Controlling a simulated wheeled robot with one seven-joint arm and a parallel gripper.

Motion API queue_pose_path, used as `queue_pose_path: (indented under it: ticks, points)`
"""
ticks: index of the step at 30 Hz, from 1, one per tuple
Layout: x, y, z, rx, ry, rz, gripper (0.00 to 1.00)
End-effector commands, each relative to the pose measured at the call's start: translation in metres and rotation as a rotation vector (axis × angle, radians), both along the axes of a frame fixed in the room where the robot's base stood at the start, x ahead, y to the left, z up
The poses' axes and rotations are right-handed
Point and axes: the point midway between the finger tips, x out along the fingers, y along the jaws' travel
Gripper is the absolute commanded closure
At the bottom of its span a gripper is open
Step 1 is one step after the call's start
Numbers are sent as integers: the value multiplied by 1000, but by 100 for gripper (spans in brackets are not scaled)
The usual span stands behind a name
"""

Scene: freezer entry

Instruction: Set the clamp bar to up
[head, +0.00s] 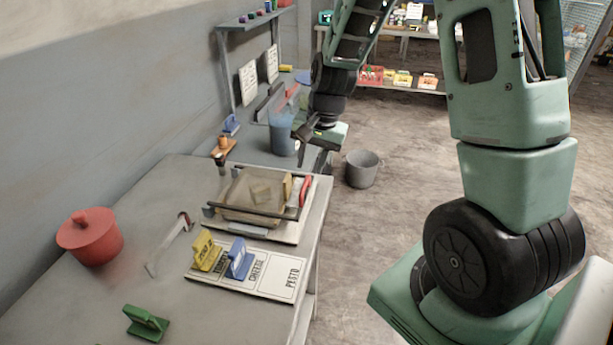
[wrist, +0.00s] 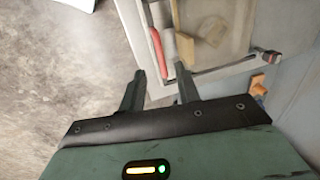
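A fixture with a pale base (head: 290,234) sits on the grey table, with a tan block inside a dark-barred frame. I take this for the clamp bar, but cannot be sure. A red handle-like piece (head: 305,190) stands at the right end, also in the wrist view (wrist: 157,52). My gripper (head: 314,158) is beyond the fixture's far right corner, above it. In the wrist view its fingers (wrist: 160,74) are apart, with nothing between them.
A labelled white board (head: 270,278) holds a yellow and a blue stand piece nearer me. A red lidded pot (head: 90,238) and a green piece (head: 146,322) are on the left. A blue bin (head: 282,132) stands behind. A grey bucket (head: 361,169) is on the floor.

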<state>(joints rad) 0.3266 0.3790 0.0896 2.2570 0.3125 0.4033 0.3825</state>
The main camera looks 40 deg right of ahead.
Motion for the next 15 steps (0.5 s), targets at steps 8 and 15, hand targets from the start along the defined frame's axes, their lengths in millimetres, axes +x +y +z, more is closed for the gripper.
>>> queue_pose_path:
  ticks: [8, 15]
  points:
    - [6, 5, -42, 1, 2, 0, 67]
    - [9, 7, -55, 0, 0, 0, 67]
